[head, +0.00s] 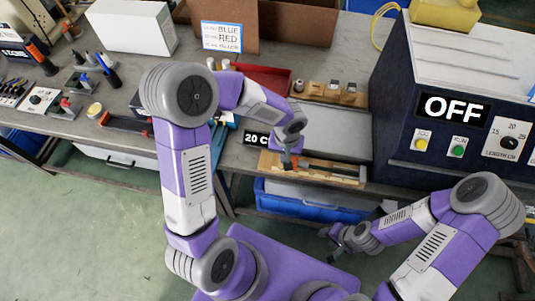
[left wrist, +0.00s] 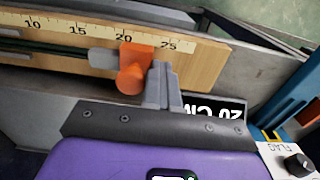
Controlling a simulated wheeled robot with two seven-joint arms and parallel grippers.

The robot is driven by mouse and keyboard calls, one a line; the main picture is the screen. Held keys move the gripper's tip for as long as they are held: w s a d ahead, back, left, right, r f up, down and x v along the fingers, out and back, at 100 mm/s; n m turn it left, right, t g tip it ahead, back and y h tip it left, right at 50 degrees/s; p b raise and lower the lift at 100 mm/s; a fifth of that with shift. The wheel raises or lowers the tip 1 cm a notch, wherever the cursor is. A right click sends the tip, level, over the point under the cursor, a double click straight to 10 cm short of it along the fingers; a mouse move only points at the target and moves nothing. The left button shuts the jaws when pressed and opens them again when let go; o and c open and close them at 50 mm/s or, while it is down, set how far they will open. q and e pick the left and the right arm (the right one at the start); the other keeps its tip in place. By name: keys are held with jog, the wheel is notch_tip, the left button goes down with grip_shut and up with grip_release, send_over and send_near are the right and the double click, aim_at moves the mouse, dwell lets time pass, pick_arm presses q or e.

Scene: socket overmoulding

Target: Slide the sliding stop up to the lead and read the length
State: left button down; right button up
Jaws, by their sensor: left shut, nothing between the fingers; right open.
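The wooden measuring board (head: 345,179) lies at the bench's front edge; its scale (left wrist: 60,27) shows 10 to 25 in the left wrist view. The orange sliding stop (left wrist: 137,58) with its round knob sits just past the 20 mark. The dark lead (left wrist: 40,47) lies along the board, and a grey end piece (left wrist: 103,58) appears to meet the stop's left side; a tiny gap cannot be ruled out. My left gripper (left wrist: 163,85) is shut and empty, its fingers beside the stop's right side, seemingly touching. My right gripper (head: 335,236) is open, low in front of the bench.
A "20 CM" card (left wrist: 215,108) lies beside the board. The dark machine (head: 400,90) marked OFF stands to the right. A blue bin (head: 300,205) is below the bench edge. A red tray (head: 265,78) and wooden holder (head: 330,95) stand behind.

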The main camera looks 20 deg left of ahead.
pick_arm(q)
jog(key=shift+s+a, duration=0.15)
jog(key=shift+a, duration=0.45)
notch_tip(320, 180, up, 7)
jog(key=p, duration=0.5)
dwell(0.7)
